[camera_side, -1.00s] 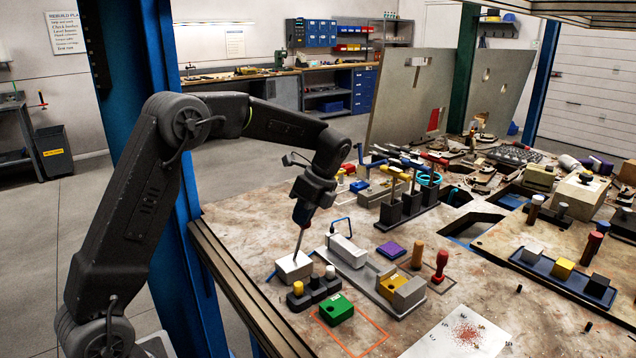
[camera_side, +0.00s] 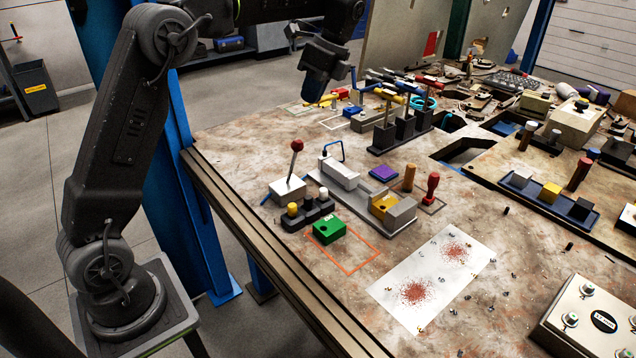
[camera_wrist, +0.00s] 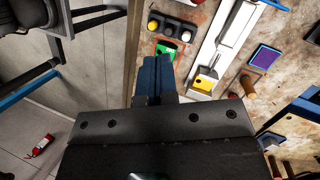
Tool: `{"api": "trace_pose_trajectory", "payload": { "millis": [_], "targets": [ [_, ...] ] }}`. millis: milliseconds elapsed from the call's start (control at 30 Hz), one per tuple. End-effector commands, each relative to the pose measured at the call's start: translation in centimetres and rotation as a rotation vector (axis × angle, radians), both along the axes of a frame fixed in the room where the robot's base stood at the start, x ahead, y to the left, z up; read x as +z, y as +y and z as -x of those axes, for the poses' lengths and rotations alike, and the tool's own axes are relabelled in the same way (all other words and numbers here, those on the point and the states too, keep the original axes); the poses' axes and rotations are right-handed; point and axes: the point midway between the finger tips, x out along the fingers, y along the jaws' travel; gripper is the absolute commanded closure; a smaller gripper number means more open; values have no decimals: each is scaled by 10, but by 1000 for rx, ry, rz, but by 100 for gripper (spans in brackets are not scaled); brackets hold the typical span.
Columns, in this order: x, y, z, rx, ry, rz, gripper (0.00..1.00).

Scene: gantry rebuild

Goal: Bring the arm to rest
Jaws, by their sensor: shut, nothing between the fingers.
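My gripper (camera_side: 314,97) is raised in the air above the far left part of the bench in the side view, clear of the objects. In the wrist view its two blue fingers (camera_wrist: 155,76) lie together with nothing between them. A lever with a red ball knob (camera_side: 297,145) stands on a white box (camera_side: 287,191), apart from the gripper and leaning slightly to the right. My fingers partly cover the green block (camera_wrist: 168,48) in the wrist view.
Below stand a block with coloured caps (camera_side: 307,212), a grey rail fixture (camera_side: 350,190), a purple pad (camera_side: 383,173) and a red-handled stamp (camera_side: 432,188). Dark posts (camera_side: 405,128) with tools stand right of the gripper. A white sheet (camera_side: 432,278) lies in front.

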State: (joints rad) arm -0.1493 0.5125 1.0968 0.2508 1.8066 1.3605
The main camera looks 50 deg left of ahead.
Motion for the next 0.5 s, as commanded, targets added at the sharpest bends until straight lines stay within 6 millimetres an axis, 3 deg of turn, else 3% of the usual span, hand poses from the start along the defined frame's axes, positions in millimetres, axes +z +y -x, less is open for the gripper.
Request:
{"api": "trace_pose_trajectory", "payload": {
  "millis": [233,500],
  "targets": [
    [30,-35,60,240,-263,-28,100],
    [28,-73,142,595,-554,38,100]
  ]
}}
